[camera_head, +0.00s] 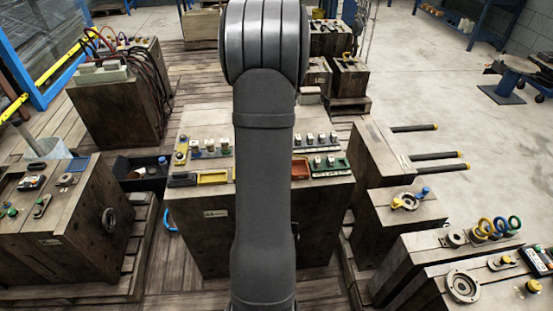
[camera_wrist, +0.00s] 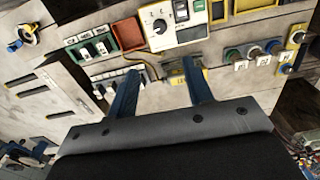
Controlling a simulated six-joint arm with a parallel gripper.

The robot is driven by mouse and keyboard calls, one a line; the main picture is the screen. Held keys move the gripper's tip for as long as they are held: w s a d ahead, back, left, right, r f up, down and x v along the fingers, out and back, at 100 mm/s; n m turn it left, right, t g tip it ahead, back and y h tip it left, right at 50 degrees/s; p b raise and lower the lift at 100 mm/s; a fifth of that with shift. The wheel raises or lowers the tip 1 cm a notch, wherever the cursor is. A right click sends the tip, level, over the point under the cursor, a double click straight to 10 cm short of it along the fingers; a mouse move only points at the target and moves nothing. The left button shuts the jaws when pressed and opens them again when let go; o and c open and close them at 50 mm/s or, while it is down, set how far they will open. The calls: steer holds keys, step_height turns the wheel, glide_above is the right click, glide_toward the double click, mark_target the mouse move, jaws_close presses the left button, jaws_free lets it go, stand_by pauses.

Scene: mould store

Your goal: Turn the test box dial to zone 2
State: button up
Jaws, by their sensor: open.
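The test box (camera_wrist: 166,43), a pale panel with a black dial (camera_wrist: 159,26), shows at the top middle of the wrist view. The dial is too small for me to read its zone. My gripper (camera_wrist: 160,69) is open, its two blue fingers spread and empty, with the dial beyond and above the fingertips in the picture. The fingers look apart from the dial. In the head view my arm covers the middle of the central block, and I cannot make out the test box or my gripper there.
An orange-red tray (camera_wrist: 128,34) and green-based switches (camera_wrist: 92,46) lie left of the test box. A yellow tray (camera_wrist: 250,5) and several coloured knobs (camera_wrist: 253,51) are on its right. A yellow piece (camera_wrist: 176,84) with a cable sits between my fingers. Bars (camera_head: 436,154) stick out from a block at right.

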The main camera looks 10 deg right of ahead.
step_height(320, 180, down, 17)
steer(key=shift+f, duration=0.2)
stand_by(0.3)
steer(key=c, duration=1)
